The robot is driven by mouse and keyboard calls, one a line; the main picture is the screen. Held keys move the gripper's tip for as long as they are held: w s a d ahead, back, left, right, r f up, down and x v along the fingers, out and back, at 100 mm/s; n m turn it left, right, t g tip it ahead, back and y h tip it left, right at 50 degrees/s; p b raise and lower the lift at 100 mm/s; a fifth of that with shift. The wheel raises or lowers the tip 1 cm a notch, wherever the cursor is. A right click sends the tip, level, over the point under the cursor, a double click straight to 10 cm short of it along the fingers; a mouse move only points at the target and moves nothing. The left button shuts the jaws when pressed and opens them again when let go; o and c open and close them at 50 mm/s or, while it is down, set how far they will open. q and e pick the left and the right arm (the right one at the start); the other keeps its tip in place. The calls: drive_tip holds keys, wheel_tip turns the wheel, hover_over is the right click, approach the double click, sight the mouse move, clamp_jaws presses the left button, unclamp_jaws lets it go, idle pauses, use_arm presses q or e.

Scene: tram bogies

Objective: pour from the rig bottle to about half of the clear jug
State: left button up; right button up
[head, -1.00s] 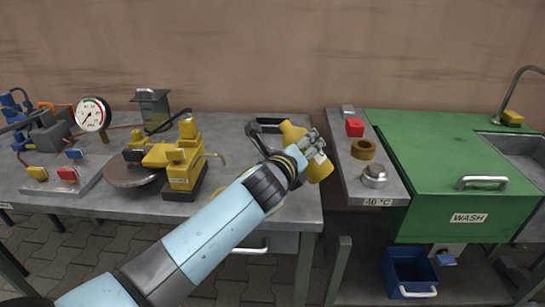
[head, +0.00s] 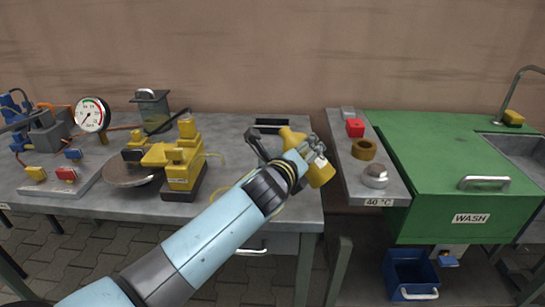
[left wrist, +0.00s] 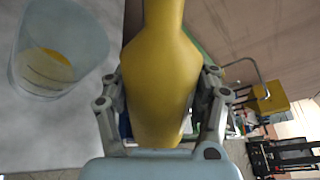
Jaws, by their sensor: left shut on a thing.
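The yellow rig bottle (head: 321,173) is in my left gripper (head: 308,152), near the bench's right end. It is tilted, its narrower neck towards the upper left. In the left wrist view the bottle (left wrist: 160,85) fills the space between the two fingers (left wrist: 162,100), which are shut on its sides; its mouth is out of frame. The clear jug (left wrist: 88,30) stands to the left there, with some yellow liquid low inside. In the head view the jug (head: 268,148) is partly hidden by the bottle and my arm. I see no stream. My right gripper is not in view.
A yellow pump-like unit (head: 182,165) and a dial gauge (head: 92,115) stand on the left of the grey bench.

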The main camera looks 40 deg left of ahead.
use_arm(q)
drive_tip(key=shift+d+f+n+b, duration=0.1)
drive_tip(key=shift+f+n+b, duration=0.2)
drive_tip(key=shift+f+b, duration=0.25)
idle(0.4)
drive_tip(key=shift+d+r+n+h+p, duration=0.1)
drive_tip(key=shift+r+n+h+p, duration=0.15)
drive_tip(key=shift+p, duration=0.3)
idle(0.7)
drive_tip(key=shift+d+r+n+p, duration=0.1)
drive_tip(key=shift+r+n+p, duration=0.1)
drive_tip(key=shift+n+p, duration=0.25)
idle(0.8)
drive_tip(key=shift+d+f+n+h, duration=0.2)
drive_tip(key=shift+n+h, duration=0.25)
drive_tip(key=shift+n, duration=0.15)
idle(1.9)
drive_tip(key=shift+a+r+n+p, duration=0.35)
drive_tip(key=shift+r+n+p, duration=0.05)
drive_tip(key=shift+p, duration=1.25)
drive_tip(key=shift+p, duration=0.3)
drive_tip(key=shift+r, duration=0.1)
